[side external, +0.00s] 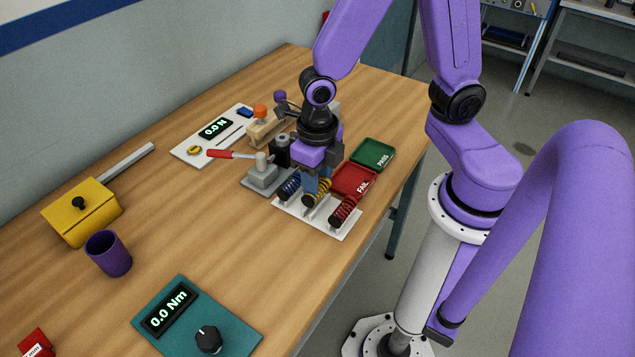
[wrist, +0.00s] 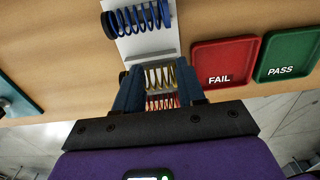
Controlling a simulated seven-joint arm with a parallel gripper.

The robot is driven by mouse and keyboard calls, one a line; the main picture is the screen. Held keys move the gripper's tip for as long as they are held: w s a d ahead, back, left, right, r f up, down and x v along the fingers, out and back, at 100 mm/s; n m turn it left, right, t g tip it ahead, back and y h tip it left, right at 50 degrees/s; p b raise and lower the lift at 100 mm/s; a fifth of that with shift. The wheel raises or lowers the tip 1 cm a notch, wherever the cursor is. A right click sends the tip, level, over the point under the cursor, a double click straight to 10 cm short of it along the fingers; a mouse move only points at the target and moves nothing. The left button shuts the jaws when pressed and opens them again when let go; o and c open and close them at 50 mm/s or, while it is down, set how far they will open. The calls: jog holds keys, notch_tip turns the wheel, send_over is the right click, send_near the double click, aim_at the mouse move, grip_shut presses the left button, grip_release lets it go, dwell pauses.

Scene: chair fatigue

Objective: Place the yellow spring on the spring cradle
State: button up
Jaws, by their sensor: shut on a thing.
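The yellow spring (side external: 317,193) sits in the middle of a white rack (side external: 283,206), between a blue spring (side external: 290,186) and a red spring (side external: 344,210). My gripper (side external: 318,178) is low over the rack, with its fingers down at the yellow spring. In the wrist view, the yellow spring (wrist: 159,77) is between the two blue fingers of my gripper (wrist: 158,82), which are shut on it. Whether it is clear of the rack I cannot tell. No part is marked as the spring cradle; a grey fixture (side external: 262,178) with a red lever stands left of the rack.
The red FAIL tray (side external: 355,180) and green PASS tray (side external: 373,154) lie right of the rack. A white panel with a display (side external: 200,145) and a wooden block with an orange knob (side external: 265,128) stand behind. The table's front left is mostly clear around the teal meter (side external: 200,310).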

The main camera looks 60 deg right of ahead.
jog(key=shift+f, duration=0.75)
jog(key=shift+f, duration=0.25)
jog(key=o, duration=1)
jog(key=shift+o, duration=0.2)
jog(key=shift+r, duration=0.15)
notch_tip(320, 180, up, 16)
jog(key=s+d+f+m, duration=0.1)
jog(key=s+m, duration=0.3)
jog(key=m, duration=0.6)
jog(key=s+d+f+m, duration=0.2)
jog(key=s+m, duration=0.3)
jog(key=m, duration=0.5)
jog(key=shift+s+d+f+m, duration=0.3)
jog(key=shift+d, duration=0.1)
jog(key=shift+s+d+f+m, duration=0.15)
jog(key=shift+s+m, duration=0.15)
jog(key=shift+m, duration=0.4)
jog(key=shift+s+d+f+m, duration=0.15)
jog(key=shift+s+m, duration=0.1)
jog(key=shift+m, duration=0.45)
jog(key=shift+c, duration=0.5)
